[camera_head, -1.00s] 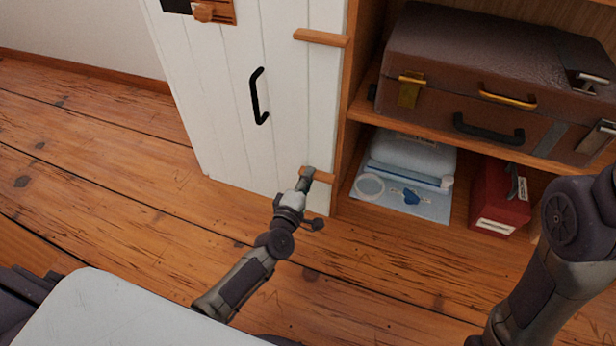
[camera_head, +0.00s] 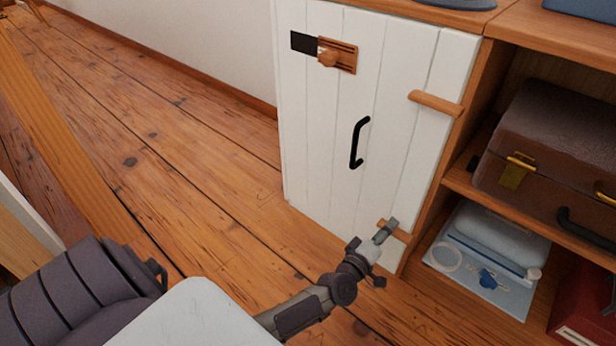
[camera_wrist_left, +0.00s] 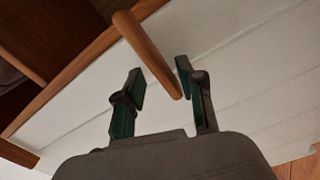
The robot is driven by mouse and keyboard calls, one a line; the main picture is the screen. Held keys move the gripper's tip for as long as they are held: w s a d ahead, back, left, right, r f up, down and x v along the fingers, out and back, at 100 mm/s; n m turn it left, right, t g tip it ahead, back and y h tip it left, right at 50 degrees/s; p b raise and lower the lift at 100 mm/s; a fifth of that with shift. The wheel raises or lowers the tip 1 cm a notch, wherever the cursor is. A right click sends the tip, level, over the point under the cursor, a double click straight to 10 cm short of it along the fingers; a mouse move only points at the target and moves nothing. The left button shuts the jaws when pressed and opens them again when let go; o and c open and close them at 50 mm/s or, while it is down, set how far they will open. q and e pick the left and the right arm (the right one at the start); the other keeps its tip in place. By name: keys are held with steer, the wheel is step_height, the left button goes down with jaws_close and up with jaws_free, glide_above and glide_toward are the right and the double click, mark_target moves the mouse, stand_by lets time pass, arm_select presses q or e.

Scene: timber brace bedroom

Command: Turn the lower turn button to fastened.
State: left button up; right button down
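The lower turn button (camera_head: 401,234) is a wooden bar low on the white door (camera_head: 335,185), near its right edge. In the left wrist view the bar (camera_wrist_left: 146,50) runs from the wooden frame post onto the door, crossing the door's edge. My left gripper (camera_head: 385,230) is at this button and partly hides it in the head view. In the wrist view its two fingers (camera_wrist_left: 160,88) are apart, with the bar's door-side end between them; a gap shows on the left side. Contact is hard to tell. My right gripper is out of view.
The upper turn button (camera_head: 436,103) lies across the door's right edge. A black handle (camera_head: 358,143) and a wooden slide latch (camera_head: 337,55) are on the door. Right of it, shelves hold a brown suitcase (camera_head: 550,150), a blue-white package (camera_head: 485,262) and a red box (camera_head: 585,310).

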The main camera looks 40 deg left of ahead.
arm_select(q)
steer(key=s+a+r+m+g+h+p, duration=0.1)
steer(key=s+m+g+p, duration=0.9)
steer(key=s+p, duration=2.1)
steer(key=r+m+p, duration=0.1)
steer(key=m+p, duration=0.3)
steer(key=m, duration=0.3)
steer(key=shift+s, duration=0.15)
steer(key=shift+a, duration=0.1)
